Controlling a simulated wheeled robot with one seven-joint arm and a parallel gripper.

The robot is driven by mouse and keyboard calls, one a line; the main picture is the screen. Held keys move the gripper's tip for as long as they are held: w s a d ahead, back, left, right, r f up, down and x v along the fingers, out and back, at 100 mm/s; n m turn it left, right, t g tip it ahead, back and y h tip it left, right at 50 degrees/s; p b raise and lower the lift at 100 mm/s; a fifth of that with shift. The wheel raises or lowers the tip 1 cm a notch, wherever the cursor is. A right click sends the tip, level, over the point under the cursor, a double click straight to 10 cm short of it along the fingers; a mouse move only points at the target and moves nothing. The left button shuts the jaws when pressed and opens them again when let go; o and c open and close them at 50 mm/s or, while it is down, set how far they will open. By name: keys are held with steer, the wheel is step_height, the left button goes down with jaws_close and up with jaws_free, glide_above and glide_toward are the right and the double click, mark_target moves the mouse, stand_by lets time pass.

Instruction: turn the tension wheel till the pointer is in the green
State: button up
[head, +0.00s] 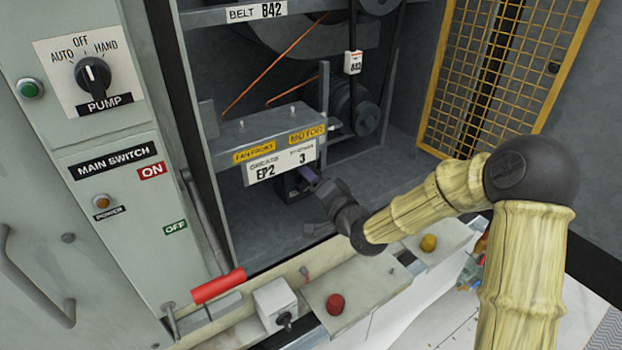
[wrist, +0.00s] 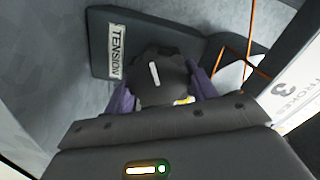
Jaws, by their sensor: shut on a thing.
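The tension wheel (wrist: 158,78) is a dark lobed knob with a white mark on its face, beside a plate lettered TENSION (wrist: 115,52). My gripper (wrist: 165,92) has a purple finger on each side of the wheel and is shut on it. In the head view my gripper (head: 306,174) reaches under the grease sign into the cabinet, and the wheel is largely hidden there by the gripper. A dark block (head: 290,186) shows beside it. I cannot make out a pointer or a green band on a tension gauge in either view.
A shelf (head: 262,126) with a grease sign (head: 282,166) hangs just above my gripper. Belts and a motor (head: 352,106) are behind. A red handle (head: 218,285), red knob (head: 335,303) and yellow knob (head: 428,243) line the front. A yellow mesh guard (head: 505,70) stands right.

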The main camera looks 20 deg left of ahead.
steer(key=o, duration=1)
steer(key=b+v, duration=1.1)
steer(key=v, duration=0.6)
steer(key=shift+s+d+f+b, duration=0.1)
steer(key=shift+s+d+b, duration=0.05)
steer(key=shift+b, duration=0.25)
